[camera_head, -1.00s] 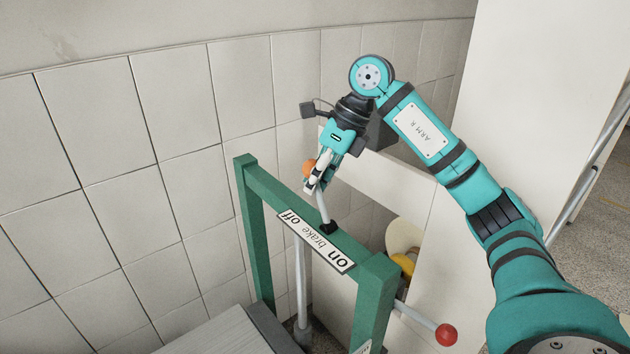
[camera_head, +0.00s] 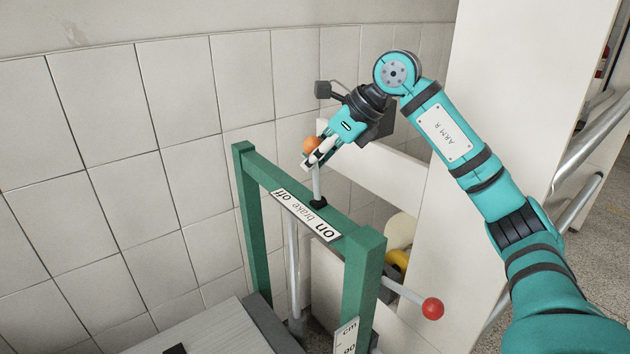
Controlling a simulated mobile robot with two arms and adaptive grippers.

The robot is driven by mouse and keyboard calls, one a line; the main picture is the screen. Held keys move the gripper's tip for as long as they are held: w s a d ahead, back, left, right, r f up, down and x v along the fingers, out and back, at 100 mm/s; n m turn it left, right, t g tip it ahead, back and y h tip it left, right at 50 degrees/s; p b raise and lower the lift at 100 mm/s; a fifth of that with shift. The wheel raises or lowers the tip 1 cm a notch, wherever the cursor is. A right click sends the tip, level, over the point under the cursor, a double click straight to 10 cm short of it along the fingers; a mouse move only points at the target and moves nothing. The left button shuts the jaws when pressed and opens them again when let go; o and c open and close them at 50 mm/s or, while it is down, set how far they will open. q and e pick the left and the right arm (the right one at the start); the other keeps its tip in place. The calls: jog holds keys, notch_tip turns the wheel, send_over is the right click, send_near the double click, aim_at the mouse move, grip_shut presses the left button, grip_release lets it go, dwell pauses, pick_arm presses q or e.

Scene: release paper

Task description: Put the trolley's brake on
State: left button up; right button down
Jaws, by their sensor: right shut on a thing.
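The trolley's green frame (camera_head: 372,275) stands in the lower middle of the head view. Its top bar carries a white label (camera_head: 305,215) reading "off", "brake" and "on", with "on" at the near right end. A grey brake lever (camera_head: 317,185) with an orange knob (camera_head: 312,144) rises from a black boot (camera_head: 318,203) about midway along the bar. My right gripper (camera_head: 318,157) is shut on the lever just at the knob. The fingers partly hide the knob and upper lever. My left gripper is not in view.
A second lever with a red knob (camera_head: 433,308) sticks out to the right of the frame. A tiled wall (camera_head: 110,160) stands behind. A white panel (camera_head: 435,200) is to the right, with grey rails (camera_head: 590,150) beyond it. A grey deck (camera_head: 205,335) lies at the bottom.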

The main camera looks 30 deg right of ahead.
jog(key=s+t+b, duration=0.1)
jog(key=b, duration=0.1)
jog(key=s+f+b, duration=0.1)
jog(key=b, duration=0.1)
jog(key=shift+d+t, duration=0.15)
jog(key=shift+t, duration=0.25)
jog(key=s+t+b, duration=0.1)
jog(key=b, duration=0.1)
jog(key=s+n+t+b, duration=0.1)
jog(key=b, duration=0.2)
jog(key=shift+d+r+t+y+b, duration=0.1)
jog(key=shift+t+y+b, duration=0.25)
jog(key=shift+t+y, duration=0.05)
jog(key=shift+s+r, duration=0.1)
jog(key=shift+s, duration=0.1)
jog(key=shift+b, duration=0.4)
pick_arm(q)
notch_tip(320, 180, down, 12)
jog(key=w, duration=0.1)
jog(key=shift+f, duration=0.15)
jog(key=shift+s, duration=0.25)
pick_arm(e)
jog(key=shift+f, duration=0.2)
